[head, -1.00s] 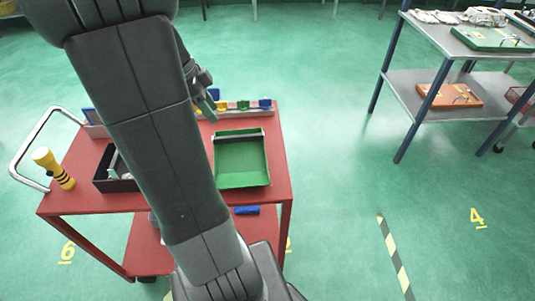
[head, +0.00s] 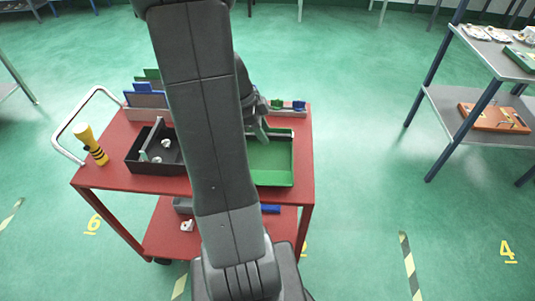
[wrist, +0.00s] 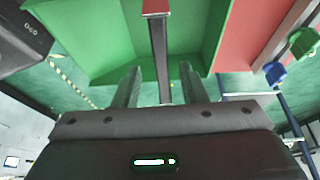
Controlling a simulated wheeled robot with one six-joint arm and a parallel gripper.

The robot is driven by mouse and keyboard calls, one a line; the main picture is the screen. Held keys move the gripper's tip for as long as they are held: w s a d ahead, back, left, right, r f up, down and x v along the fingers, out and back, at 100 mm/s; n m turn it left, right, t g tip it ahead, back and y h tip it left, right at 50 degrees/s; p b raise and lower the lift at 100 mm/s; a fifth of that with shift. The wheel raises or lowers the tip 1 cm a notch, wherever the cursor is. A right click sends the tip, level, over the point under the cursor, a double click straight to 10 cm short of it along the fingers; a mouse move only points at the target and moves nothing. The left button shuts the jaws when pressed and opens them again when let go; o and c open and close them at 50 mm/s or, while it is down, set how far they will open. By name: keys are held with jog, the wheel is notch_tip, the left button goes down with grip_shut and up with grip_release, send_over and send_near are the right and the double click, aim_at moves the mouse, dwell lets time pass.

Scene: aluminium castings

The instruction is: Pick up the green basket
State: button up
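The green basket (head: 275,166) is a shallow open tray at the right end of the red trolley top, partly hidden behind my arm. In the wrist view the basket (wrist: 205,35) fills the upper middle. My gripper (head: 262,134) is at the basket's far edge. In the wrist view my gripper (wrist: 160,82) has its two fingers apart, with a narrow dark bar (wrist: 159,55), seemingly part of the basket's edge or handle, between them. Gaps show on both sides of the bar, so nothing is clamped. The inside of the basket looks empty where visible.
The red trolley (head: 110,168) also carries a black divided box (head: 137,165) with small parts, a yellow-and-black bottle (head: 91,144) and a rack of coloured pieces (head: 289,107) behind the basket. A shelf table (head: 455,112) stands at right. Floor between them is clear.

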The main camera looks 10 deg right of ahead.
jog(key=x, duration=0.3)
jog(key=shift+w+d+f, duration=0.1)
jog(key=shift+d+f, duration=0.05)
jog(key=shift+f+b, duration=0.25)
jog(key=shift+b, duration=0.3)
dwell(0.5)
jog(key=shift+c, duration=0.5)
grip_shut()
dwell(1.1)
